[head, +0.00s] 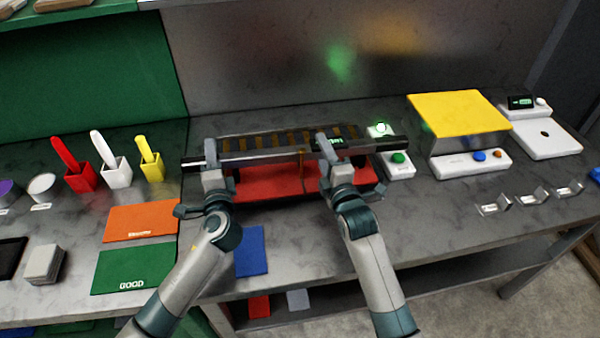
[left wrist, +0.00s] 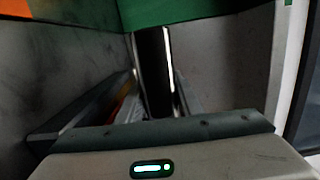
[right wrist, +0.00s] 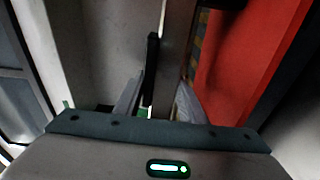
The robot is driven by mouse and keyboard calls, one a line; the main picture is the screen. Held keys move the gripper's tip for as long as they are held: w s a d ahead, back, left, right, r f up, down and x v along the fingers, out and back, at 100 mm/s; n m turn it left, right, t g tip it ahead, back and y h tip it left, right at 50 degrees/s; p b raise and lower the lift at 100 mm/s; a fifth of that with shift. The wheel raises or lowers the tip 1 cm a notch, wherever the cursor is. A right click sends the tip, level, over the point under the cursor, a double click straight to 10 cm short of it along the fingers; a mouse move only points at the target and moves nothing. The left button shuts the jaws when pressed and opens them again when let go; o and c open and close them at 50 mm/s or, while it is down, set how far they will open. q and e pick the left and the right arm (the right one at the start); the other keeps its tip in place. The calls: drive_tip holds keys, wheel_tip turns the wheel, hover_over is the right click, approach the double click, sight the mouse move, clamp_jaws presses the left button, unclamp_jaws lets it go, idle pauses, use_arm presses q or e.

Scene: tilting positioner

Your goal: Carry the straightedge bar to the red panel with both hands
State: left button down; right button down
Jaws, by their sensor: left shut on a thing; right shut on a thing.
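The straightedge bar (head: 262,156) is a long metallic bar with dark ends, held roughly level across the workbench. My left gripper (head: 213,172) is shut on it near its left end. My right gripper (head: 328,155) is shut on it right of its middle. In the left wrist view the bar (left wrist: 153,70) runs up between the fingers; in the right wrist view the bar (right wrist: 176,60) does too. The red panel (head: 270,184) lies beneath and in front of the bar, partly hidden by my grippers. I cannot tell whether the bar touches anything below it.
A black-and-yellow striped strip (head: 270,141) lies behind the bar. A device with a green button (head: 398,158) stands by the bar's right end. A yellow-topped stand (head: 458,112) is further right. Orange (head: 140,222) and green (head: 132,268) mats lie left, a blue mat (head: 250,250) in front.

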use_arm(q)
drive_tip(key=c, duration=1.4)
unclamp_jaws()
drive_tip(key=shift+f, duration=0.2)
use_arm(e)
drive_tip(key=c, duration=1.3)
unclamp_jaws()
drive_tip(key=shift+r, duration=0.2)
use_arm(q)
drive_tip(key=shift+o, duration=0.7)
drive_tip(key=shift+s+r, duration=0.15)
drive_tip(key=shift+r, duration=0.05)
use_arm(e)
drive_tip(key=shift+o, duration=0.7)
drive_tip(key=shift+s, duration=0.15)
use_arm(q)
drive_tip(key=o, duration=0.9)
drive_tip(key=shift+c, duration=0.2)
use_arm(e)
drive_tip(key=shift+f, duration=0.15)
use_arm(q)
drive_tip(key=v, duration=1.2)
drive_tip(key=shift+f, duration=0.1)
use_arm(e)
drive_tip(key=o, duration=0.4)
